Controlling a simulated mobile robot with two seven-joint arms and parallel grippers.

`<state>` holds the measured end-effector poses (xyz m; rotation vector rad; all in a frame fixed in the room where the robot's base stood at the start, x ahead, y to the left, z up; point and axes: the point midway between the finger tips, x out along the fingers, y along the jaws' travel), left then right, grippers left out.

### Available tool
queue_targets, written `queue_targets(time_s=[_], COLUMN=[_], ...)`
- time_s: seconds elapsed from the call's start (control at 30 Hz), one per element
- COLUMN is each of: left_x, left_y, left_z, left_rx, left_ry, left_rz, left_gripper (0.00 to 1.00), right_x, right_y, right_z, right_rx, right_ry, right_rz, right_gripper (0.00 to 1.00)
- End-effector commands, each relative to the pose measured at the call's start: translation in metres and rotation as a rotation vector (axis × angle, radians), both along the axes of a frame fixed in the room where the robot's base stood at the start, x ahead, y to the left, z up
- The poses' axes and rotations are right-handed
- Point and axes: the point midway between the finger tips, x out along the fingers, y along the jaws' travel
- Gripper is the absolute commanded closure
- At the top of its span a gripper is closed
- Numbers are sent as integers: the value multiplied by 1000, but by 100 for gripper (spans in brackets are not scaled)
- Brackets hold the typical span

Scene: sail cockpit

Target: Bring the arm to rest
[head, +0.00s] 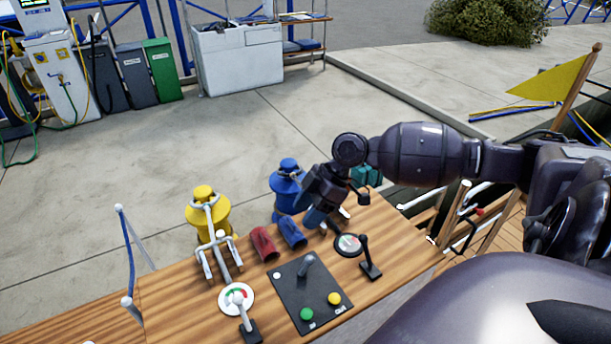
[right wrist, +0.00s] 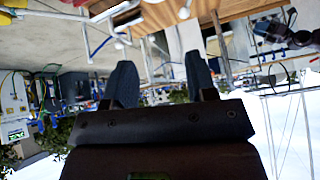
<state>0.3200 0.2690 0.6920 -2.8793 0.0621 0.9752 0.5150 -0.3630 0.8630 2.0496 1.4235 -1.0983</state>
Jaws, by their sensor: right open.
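My right arm (head: 425,155) comes in from the right in the head view and bends down at the wrist. My right gripper (head: 328,212) hangs over the far edge of the wooden console, close to the blue winch (head: 287,190). In the right wrist view my right gripper (right wrist: 160,85) shows two dark fingers well apart with nothing between them. Whether it touches anything cannot be told. My left gripper shows in neither view.
The wooden console (head: 180,285) holds a yellow winch (head: 207,215), a red roll (head: 264,244), a blue roll (head: 292,232), a black control panel (head: 290,283) with a lever, and round dials on stands (head: 348,245). Open pavement (head: 120,190) lies beyond.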

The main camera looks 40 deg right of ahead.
Motion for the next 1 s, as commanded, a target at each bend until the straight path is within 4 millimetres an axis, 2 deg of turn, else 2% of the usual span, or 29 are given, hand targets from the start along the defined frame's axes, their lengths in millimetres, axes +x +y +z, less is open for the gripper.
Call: queue_targets(time_s=[0.33, 0.47, 0.67, 0.8, 1.0], left_x=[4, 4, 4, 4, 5], left_y=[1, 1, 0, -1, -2], left_z=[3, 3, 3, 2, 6], left_rx=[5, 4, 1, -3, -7], left_ry=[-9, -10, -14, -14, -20], left_rz=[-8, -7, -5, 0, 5], left_gripper=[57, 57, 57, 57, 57], right_x=[0, 5, 33, 49, 46], right_y=[0, -1, -17, -12, 5], right_z=[0, 0, -1, -6, -25], right_rx=[1, 9, -87, -103, -65], right_ry=[5, 18, -109, -232, -380], right_rz=[-6, -77, -233, -326, -453], right_gripper=[48, 48, 48, 48, 48])
